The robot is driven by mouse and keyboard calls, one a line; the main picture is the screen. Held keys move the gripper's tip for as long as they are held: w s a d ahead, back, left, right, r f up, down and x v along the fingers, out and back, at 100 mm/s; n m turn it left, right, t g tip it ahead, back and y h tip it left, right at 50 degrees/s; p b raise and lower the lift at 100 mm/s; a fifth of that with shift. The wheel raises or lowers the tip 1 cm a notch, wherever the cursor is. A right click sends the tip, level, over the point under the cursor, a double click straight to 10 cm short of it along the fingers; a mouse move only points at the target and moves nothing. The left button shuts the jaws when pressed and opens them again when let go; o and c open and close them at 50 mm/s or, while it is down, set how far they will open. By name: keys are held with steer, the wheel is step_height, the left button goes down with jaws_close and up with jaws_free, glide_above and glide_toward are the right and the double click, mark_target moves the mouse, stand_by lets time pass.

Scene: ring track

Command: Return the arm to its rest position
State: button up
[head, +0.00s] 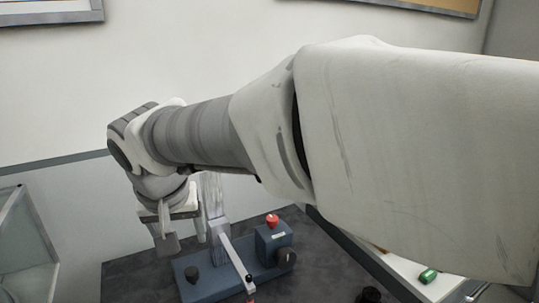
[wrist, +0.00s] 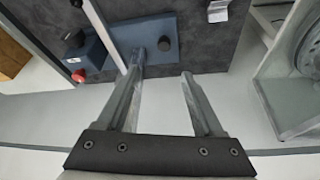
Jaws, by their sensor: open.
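My arm reaches across the head view from the right edge to the left. My gripper (head: 184,238) hangs at its left end, pointing down, beside a grey upright post of a blue device. In the wrist view my gripper (wrist: 163,68) shows two grey fingers spread apart with nothing between them. The left fingertip overlaps the edge of the blue base (wrist: 115,45) in that view; I cannot tell whether they touch.
The blue device (head: 235,276) stands on a dark bench top (head: 130,283), with a red button (head: 272,220) and black knobs. A glass-sided case (head: 28,245) stands at the left. A green item (head: 428,275) lies on a pale surface at right.

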steer(key=d+r+m+p, duration=0.1)
steer(key=d+r+p, duration=0.3)
steer(key=d, duration=0.9)
steer(key=s+d+m+p, duration=0.1)
steer(key=s+d, duration=0.4)
steer(key=d, duration=0.4)
steer(key=s+d+r+m+t+h+p, duration=0.1)
steer(key=s+d+p, duration=0.1)
steer(key=s+d, duration=0.3)
steer(key=d, duration=0.4)
steer(key=shift+d+r, duration=0.2)
steer(key=shift+d, duration=0.15)
